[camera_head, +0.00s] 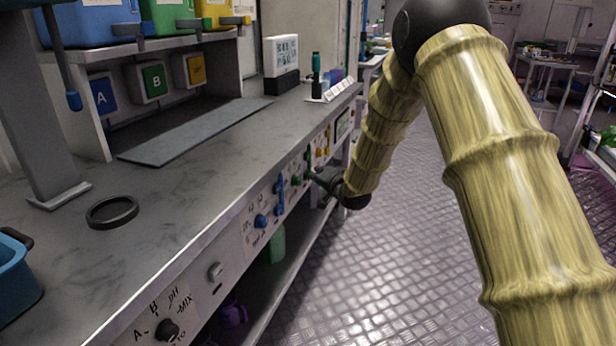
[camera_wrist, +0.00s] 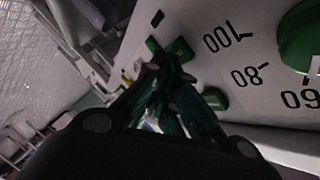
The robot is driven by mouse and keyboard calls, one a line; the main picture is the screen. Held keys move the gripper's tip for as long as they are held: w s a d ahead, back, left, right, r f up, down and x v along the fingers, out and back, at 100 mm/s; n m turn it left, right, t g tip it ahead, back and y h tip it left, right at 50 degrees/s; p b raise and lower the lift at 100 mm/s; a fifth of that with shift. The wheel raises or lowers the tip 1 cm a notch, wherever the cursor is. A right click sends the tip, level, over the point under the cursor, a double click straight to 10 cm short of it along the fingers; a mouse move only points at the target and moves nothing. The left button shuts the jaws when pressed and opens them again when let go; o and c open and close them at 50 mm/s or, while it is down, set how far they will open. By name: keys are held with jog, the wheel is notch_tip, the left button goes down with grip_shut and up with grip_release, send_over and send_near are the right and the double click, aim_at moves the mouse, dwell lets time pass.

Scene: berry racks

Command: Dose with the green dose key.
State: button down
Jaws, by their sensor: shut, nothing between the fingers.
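My gripper (camera_head: 320,177) is at the front panel of the bench (camera_head: 240,230), near its green controls. In the wrist view my gripper (camera_wrist: 165,68) is shut and empty, its dark fingers close together. A small green key-like piece (camera_wrist: 179,49) on the white panel lies right at the fingertips; I cannot tell whether they touch it. A second green piece (camera_wrist: 215,98) is partly hidden behind the fingers. A large round green knob (camera_wrist: 298,38) with scale numbers beside it is at the right edge. In the head view a green control (camera_head: 296,180) shows beside the gripper.
Blue knobs (camera_head: 261,221) and a black selector knob (camera_head: 168,329) are nearer on the same panel. A lower shelf (camera_head: 275,288) under it holds a green container (camera_head: 276,245). A black ring (camera_head: 112,212) lies on the benchtop. The metal floor (camera_head: 400,260) to the right is clear.

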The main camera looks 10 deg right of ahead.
jog(key=shift+a, duration=0.15)
dwell(0.3)
jog(key=shift+s+d+p, duration=0.45)
jog(key=shift+d, duration=0.35)
jog(key=s+d+p, duration=0.1)
jog(key=d, duration=0.1)
jog(key=s+d+p, duration=0.1)
jog(key=d, duration=0.1)
jog(key=shift+s, duration=0.4)
dwell(0.6)
